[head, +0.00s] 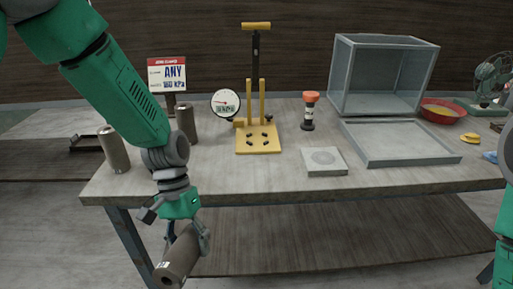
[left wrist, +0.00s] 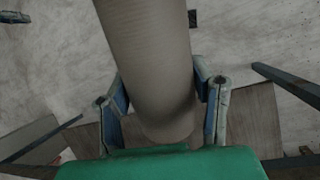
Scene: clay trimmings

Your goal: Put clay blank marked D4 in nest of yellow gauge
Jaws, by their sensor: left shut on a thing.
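My left gripper (head: 187,238) is shut on a grey-brown clay cylinder (head: 178,258), held tilted in front of the table's front edge and below its top. A small pale mark shows near its lower end, too small to read. In the left wrist view the cylinder (left wrist: 150,50) lies between both fingers (left wrist: 162,95). The yellow gauge (head: 258,144) stands upright mid-table, with a flat base, two posts, a top handle and a round dial (head: 225,103) at its left. Small dark pegs show on its base. My right gripper is out of view.
Two similar cylinders stand at the table's left, one near the edge (head: 114,150) and one behind my arm (head: 187,122). A sign (head: 167,75), orange-capped bottle (head: 310,112), grey block (head: 324,161), shallow tray (head: 400,158), clear box (head: 383,75) and red bowl (head: 440,111) are also present.

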